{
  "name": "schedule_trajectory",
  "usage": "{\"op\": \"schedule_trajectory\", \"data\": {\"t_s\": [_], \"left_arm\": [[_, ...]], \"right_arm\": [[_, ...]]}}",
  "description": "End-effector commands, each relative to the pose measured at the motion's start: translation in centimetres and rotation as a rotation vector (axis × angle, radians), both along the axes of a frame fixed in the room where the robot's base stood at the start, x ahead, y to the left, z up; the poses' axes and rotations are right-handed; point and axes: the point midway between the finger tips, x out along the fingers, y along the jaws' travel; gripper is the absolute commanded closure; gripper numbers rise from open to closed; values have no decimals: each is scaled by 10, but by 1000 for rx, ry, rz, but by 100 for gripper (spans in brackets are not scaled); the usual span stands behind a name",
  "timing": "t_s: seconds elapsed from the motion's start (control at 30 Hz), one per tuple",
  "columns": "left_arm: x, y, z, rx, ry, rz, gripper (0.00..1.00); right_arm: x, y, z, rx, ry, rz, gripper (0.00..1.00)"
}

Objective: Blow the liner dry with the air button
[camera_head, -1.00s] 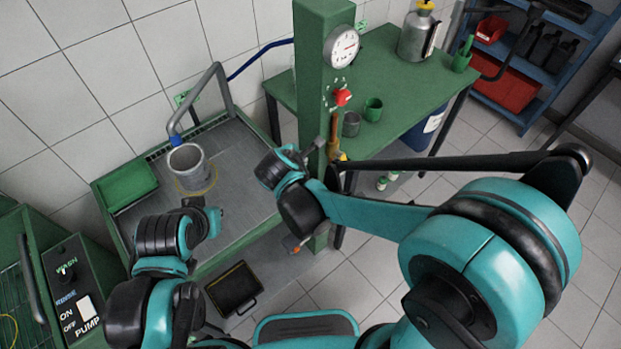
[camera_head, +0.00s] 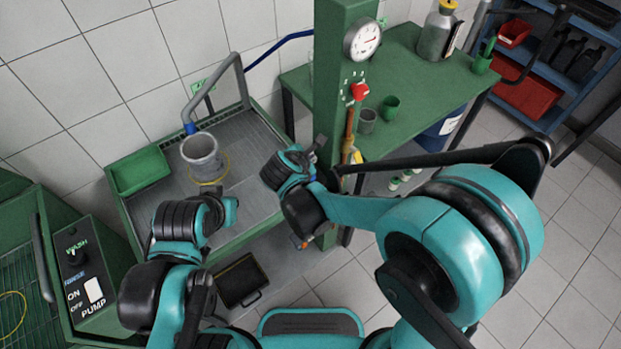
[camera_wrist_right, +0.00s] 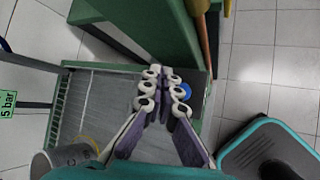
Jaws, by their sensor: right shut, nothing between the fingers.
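The liner (camera_head: 201,158) is a grey open cylinder standing upright in the grey wash tray. The blue-tipped pipe (camera_head: 190,128) ends just above and behind its rim. The liner also shows at the lower left of the right wrist view (camera_wrist_right: 62,160). My right gripper (camera_head: 320,143) is beside the green post; its fingers are shut and empty in the right wrist view (camera_wrist_right: 165,84). A round blue button (camera_wrist_right: 186,90) shows just behind its fingertips, partly hidden; I cannot tell whether they touch. My left gripper (camera_head: 231,210) is over the tray's front edge, its fingers unclear.
The green post (camera_head: 341,75) carries a gauge (camera_head: 362,39) and a red knob (camera_head: 360,91). A green bin (camera_head: 139,171) sits at the tray's left. A green table (camera_head: 415,85) with cups stands behind the post. A pump panel (camera_head: 84,277) is at lower left.

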Motion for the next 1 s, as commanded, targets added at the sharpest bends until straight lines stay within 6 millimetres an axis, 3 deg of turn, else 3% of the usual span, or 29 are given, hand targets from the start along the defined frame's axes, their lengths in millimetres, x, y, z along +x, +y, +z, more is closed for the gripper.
{"op": "schedule_trajectory", "data": {"t_s": [0.1,0.4,1.0], "left_arm": [[0,0,-18,0,0,0,100],[0,0,-51,0,0,0,100],[0,0,-54,0,0,0,100]], "right_arm": [[0,0,-22,0,0,0,100],[0,0,-61,1,0,-1,100],[0,0,-66,1,0,-1,100]]}}
